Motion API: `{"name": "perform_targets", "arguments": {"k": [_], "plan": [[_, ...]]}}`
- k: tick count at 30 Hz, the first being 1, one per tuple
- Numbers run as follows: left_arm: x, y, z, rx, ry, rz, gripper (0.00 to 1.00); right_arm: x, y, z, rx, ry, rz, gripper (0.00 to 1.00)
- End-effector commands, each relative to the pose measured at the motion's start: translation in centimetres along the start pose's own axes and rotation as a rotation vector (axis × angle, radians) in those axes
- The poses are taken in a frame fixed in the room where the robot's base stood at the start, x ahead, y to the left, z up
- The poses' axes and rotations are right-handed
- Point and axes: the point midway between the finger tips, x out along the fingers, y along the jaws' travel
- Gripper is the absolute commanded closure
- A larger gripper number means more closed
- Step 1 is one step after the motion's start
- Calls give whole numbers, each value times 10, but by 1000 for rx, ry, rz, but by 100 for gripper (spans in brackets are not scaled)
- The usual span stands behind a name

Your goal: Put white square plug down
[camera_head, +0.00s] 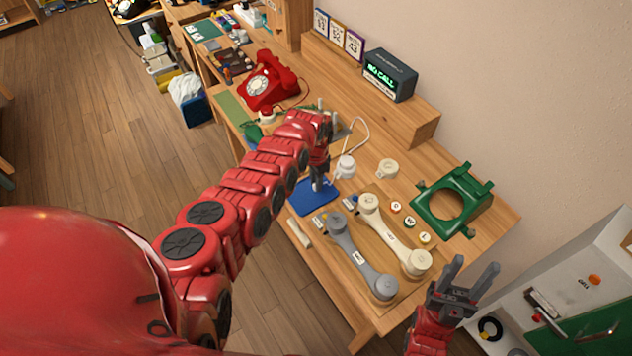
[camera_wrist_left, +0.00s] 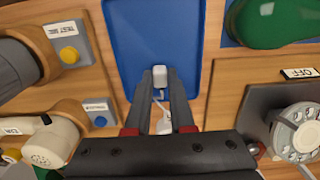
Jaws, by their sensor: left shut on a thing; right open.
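The white square plug (camera_wrist_left: 159,76) is between the fingertips of my left gripper (camera_wrist_left: 160,88) in the left wrist view, with a white cord trailing back from it. My left gripper is shut on the plug, over the blue tray (camera_wrist_left: 125,40). Whether the plug touches the tray cannot be told. In the head view my left gripper (camera_head: 318,184) points down at the blue tray (camera_head: 305,197), and the plug is too small to make out. My right gripper (camera_head: 468,280) is open and empty near the right front edge of the table.
A grey handset (camera_head: 358,255) and a cream handset (camera_head: 393,235) lie right of the blue tray. A green phone housing (camera_head: 455,202) stands at the right, a red dial phone (camera_head: 268,82) further back. A "NO CALL" display box (camera_head: 389,76) stands at the wall.

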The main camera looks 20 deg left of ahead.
Motion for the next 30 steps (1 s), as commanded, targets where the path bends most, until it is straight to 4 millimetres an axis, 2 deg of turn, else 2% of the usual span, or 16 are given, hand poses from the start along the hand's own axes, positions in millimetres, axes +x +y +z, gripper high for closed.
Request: {"name": "perform_targets", "arguments": {"k": [6, 7, 11, 12, 23, 30], "plan": [[4, 0, 0, 0, 0, 0, 100, -4, 0, 1, 0, 0, 0, 48], [3, 0, 0, 0, 0, 0, 75, -3, 0, 0, 0, 0, 0, 48], [3, 0, 0, 0, -1, 0, 52, -2, 0, 0, 0, 0, 0, 48], [3, 0, 0, 1, -1, 0, 49, -2, 0, 0, 0, 0, 0, 48], [-3, 0, 0, 0, 0, 0, 49, 2, 0, 0, 0, 0, 0, 48], [-30, -1, -1, 0, 4, -1, 49, 5, 0, -1, 0, 0, 0, 48]]}}
